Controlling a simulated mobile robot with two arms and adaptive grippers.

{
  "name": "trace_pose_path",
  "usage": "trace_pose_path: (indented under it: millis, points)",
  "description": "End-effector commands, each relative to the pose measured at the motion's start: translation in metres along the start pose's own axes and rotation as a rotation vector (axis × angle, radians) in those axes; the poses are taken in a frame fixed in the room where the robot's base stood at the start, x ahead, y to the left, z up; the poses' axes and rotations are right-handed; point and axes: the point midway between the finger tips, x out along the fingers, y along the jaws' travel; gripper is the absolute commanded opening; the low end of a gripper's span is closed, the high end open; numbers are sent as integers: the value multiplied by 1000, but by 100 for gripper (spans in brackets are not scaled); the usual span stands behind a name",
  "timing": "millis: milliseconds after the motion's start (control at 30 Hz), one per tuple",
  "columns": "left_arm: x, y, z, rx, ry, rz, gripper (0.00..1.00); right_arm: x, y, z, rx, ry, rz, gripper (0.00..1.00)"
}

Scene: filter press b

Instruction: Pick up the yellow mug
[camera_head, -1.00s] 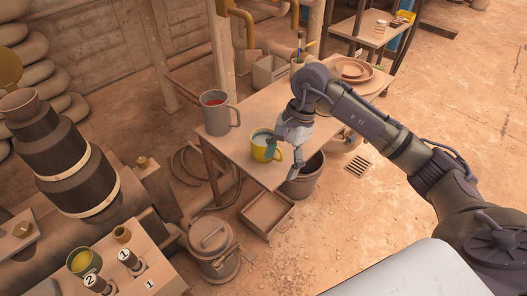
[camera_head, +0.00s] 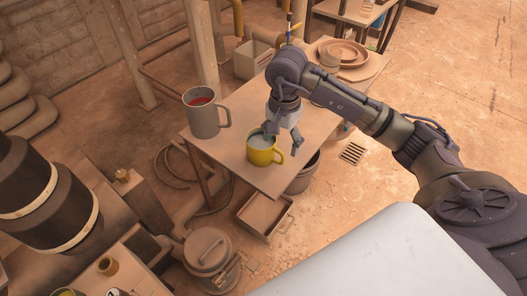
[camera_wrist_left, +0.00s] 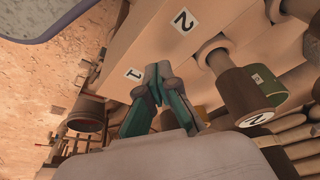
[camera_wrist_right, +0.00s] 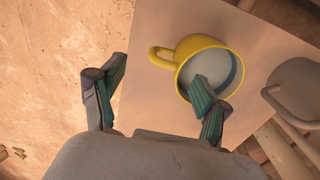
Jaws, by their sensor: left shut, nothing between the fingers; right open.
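The yellow mug (camera_head: 261,157) stands upright near the front corner of the wooden table, its handle to the right. It holds a pale grey content and also shows in the right wrist view (camera_wrist_right: 183,50). My right gripper (camera_head: 283,143) is open at the mug. One finger overlaps the mug's opening; the other is beyond the handle side. In the right wrist view, my right gripper (camera_wrist_right: 159,78) has the handle ahead, between the finger lines. Whether a finger is inside the mug or above it, I cannot tell. My left gripper (camera_wrist_left: 157,70) is shut and empty, away from the table.
A grey mug with red content (camera_head: 204,118) stands left of the yellow mug on the table (camera_head: 227,151). Stacked plates (camera_head: 343,52) lie at the back. A bucket (camera_head: 303,176) and a tray (camera_head: 262,217) are below. Numbered machinery (camera_wrist_left: 181,20) is near my left gripper.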

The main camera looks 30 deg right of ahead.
Motion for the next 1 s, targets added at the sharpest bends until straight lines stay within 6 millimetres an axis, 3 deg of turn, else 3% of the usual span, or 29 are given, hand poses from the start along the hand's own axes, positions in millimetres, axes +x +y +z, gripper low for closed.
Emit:
trace_pose_path:
  millis: [100,333,500,600,900,1000]
  points:
    - [4,0,1,0,1,0,0,18,0,0,0,-2,1,75]
    - [8,0,2,0,1,0,0,35,-2,2,0,-3,0,75]
    - [14,1,4,0,5,0,0,62,-5,5,1,-4,2,75]
    - [16,2,-14,3,81,4,0,72,-5,4,0,-2,-1,75]
    - [15,3,-19,4,107,5,0,75,-5,4,0,0,-1,75]
    - [15,3,-19,3,107,5,0,75,-5,4,0,0,-1,59]
